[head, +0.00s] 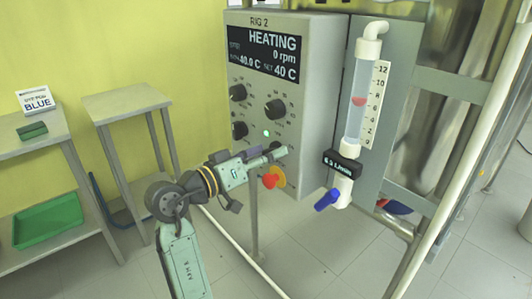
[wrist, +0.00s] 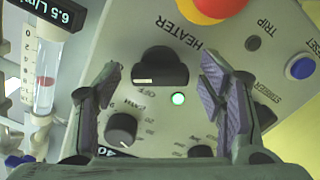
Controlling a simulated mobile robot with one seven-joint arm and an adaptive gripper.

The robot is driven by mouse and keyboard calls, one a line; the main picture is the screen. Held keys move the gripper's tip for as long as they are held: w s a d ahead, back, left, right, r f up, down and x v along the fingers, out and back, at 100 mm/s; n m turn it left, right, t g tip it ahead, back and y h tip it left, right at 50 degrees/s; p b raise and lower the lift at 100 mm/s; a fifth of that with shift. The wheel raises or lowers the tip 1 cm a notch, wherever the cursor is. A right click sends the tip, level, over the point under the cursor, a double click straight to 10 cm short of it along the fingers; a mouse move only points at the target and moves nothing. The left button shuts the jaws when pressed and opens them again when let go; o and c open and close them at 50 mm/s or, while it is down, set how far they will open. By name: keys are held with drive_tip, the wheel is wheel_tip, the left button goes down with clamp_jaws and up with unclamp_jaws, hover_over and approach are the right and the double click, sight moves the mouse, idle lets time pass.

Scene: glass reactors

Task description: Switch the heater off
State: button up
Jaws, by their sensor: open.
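The heater switch (wrist: 160,67) is a black rotary knob on the grey control panel (head: 310,110), beside the upside-down HEATER label in the wrist view. The panel display (head: 265,50) reads HEATING, 0 rpm, set 40 C. My gripper (wrist: 160,78) is open, with one finger on each side of the switch, apart from it in the picture. How close the fingertips are to the panel is unclear. In the head view my gripper largely hides the switch.
A red stop button (head: 270,181) on a yellow base sits just below my gripper. Several other knobs (head: 275,109) are above. A flowmeter (head: 358,100) with a blue valve handle (head: 327,200) stands right of the panel. Grey tables (head: 125,100) are at left.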

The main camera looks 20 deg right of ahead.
drive_tip(key=shift+c, duration=0.4)
drive_tip(key=c, duration=1.1)
